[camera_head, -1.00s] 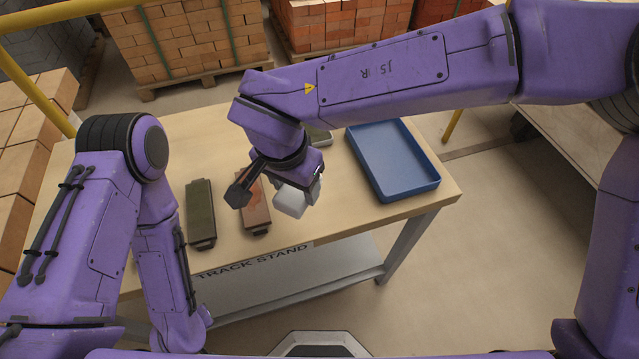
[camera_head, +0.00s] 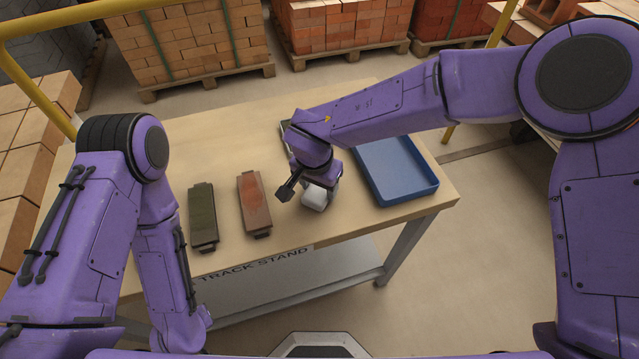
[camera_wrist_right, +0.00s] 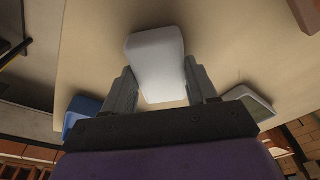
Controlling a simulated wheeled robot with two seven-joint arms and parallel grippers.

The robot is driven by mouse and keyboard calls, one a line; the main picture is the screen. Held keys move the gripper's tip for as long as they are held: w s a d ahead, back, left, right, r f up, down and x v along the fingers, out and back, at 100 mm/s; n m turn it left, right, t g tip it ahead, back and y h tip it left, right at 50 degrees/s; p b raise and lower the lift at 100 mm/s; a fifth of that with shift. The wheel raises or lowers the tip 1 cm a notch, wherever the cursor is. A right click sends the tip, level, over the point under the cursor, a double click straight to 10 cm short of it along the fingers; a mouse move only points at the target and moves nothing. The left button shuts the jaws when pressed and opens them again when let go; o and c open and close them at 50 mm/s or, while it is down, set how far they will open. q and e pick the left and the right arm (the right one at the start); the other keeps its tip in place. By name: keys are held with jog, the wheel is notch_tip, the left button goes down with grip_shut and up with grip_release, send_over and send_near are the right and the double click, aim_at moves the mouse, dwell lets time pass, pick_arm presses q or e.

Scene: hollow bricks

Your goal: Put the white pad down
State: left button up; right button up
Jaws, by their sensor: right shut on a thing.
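The white pad (camera_head: 314,199) is a small pale block with rounded corners. My right gripper (camera_head: 321,190) is shut on it, above or at the table (camera_head: 380,214) between the reddish-brown block and the blue tray. In the right wrist view the pad (camera_wrist_right: 156,50) sits between the two fingers of my right gripper (camera_wrist_right: 160,82) and sticks out past their tips. Whether its underside touches the table I cannot tell. My left arm hangs at the left, and its gripper does not show.
A reddish-brown block (camera_head: 254,204) and a dark green one (camera_head: 203,217) lie left of the pad. A blue tray (camera_head: 433,190) stands to its right. A light-rimmed dish (camera_wrist_right: 250,102) is mostly hidden behind my right arm in the head view. Bare table lies in front of the pad.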

aim_at(316, 195)
jog(key=o, duration=0.9)
jog(key=shift+f, duration=0.1)
jog(key=shift+o, duration=0.2)
notch_tip(316, 195, up, 12)
jog(key=s, duration=0.1)
jog(key=shift+s+a, duration=0.3)
jog(key=shift+a, duration=0.1)
